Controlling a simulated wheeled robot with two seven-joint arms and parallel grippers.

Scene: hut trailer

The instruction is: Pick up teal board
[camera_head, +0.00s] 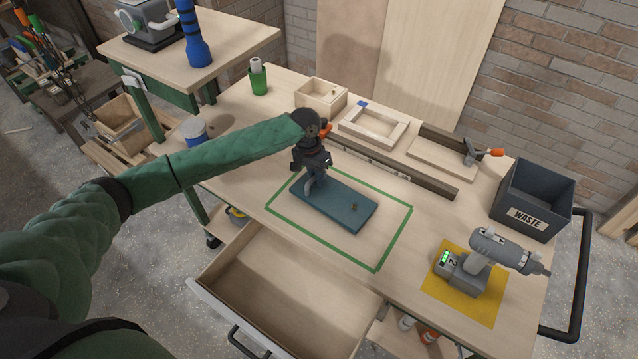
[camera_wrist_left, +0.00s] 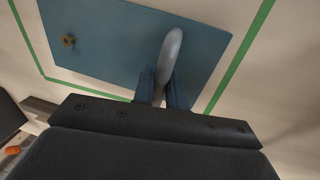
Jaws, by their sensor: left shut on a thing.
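The teal board (camera_head: 338,204) is a flat rectangle inside the green tape outline (camera_head: 395,235) on the workbench. It has a small brass-coloured piece (camera_head: 354,206) near one end and a curved grey handle (camera_head: 309,187) at the other. My left gripper (camera_head: 313,176) reaches down over the handle end. In the left wrist view, its blue fingers (camera_wrist_left: 165,92) are shut on the grey handle (camera_wrist_left: 168,55) of the teal board (camera_wrist_left: 110,40). I cannot tell whether the board is slightly off the bench. My right gripper is out of view.
An open drawer (camera_head: 215,293) juts out at the front. A cordless drill (camera_head: 480,262) stands on a yellow mat (camera_head: 480,307) at right, near a dark waste bin (camera_head: 533,200). A wooden frame (camera_head: 372,126) and small box (camera_head: 321,94) lie behind a dark rail (camera_head: 430,180).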

